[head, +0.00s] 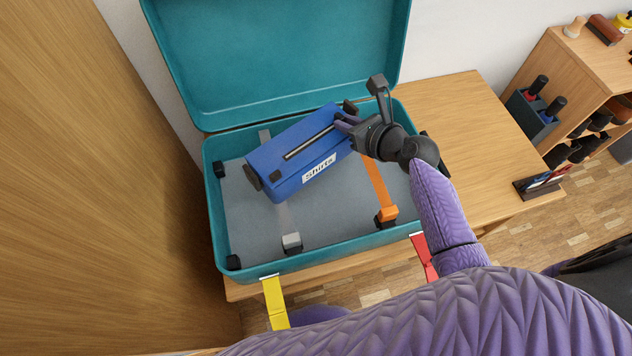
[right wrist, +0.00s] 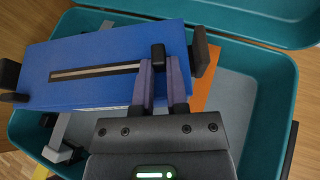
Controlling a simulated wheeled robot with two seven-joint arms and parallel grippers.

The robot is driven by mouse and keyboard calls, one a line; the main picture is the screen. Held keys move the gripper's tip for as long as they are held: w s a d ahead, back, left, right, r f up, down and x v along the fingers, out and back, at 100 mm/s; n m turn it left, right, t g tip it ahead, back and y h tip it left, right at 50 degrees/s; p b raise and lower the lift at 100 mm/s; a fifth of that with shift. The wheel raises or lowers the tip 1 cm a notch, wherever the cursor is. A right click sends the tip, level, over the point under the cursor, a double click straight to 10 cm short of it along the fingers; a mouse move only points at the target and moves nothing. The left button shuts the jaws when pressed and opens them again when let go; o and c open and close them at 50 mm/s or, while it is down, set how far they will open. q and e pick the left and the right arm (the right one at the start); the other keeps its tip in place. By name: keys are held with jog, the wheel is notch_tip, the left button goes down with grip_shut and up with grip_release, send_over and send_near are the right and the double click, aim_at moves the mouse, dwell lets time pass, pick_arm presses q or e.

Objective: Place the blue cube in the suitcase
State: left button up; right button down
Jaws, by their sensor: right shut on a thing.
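The blue cube is a long blue box (head: 285,165) with a "Shirts" label, dark end pieces and a slotted top. It is inside the outline of the open teal suitcase (head: 208,190), turned at an angle to its walls. I cannot tell whether it touches the grey floor. My right gripper (head: 345,124) is shut on the box near its right end. In the right wrist view the fingers (right wrist: 162,72) meet at a black knob by the end of the slot on the box (right wrist: 110,65). My left gripper is not in view.
An orange strap (head: 376,190) and a grey strap (head: 290,240) lie in the suitcase. Yellow (head: 274,302) and red (head: 421,255) latches hang at its front. A wooden panel (head: 90,180) stands left.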

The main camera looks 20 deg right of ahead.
notch_tip(320, 180, down, 12)
jog(key=b, duration=0.9)
jog(key=shift+s, duration=0.1)
jog(key=shift+r, duration=0.15)
jog(key=c, duration=0.6)
grip_release()
jog(key=shift+c, duration=0.2)
pick_arm(q)
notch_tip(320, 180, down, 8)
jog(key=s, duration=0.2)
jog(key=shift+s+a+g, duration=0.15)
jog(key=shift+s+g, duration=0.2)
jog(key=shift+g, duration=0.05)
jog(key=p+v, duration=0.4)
jog(key=p, duration=0.1)
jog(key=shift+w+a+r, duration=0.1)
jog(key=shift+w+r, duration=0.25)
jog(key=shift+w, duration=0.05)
pick_arm(e)
jog(key=v, duration=1.2)
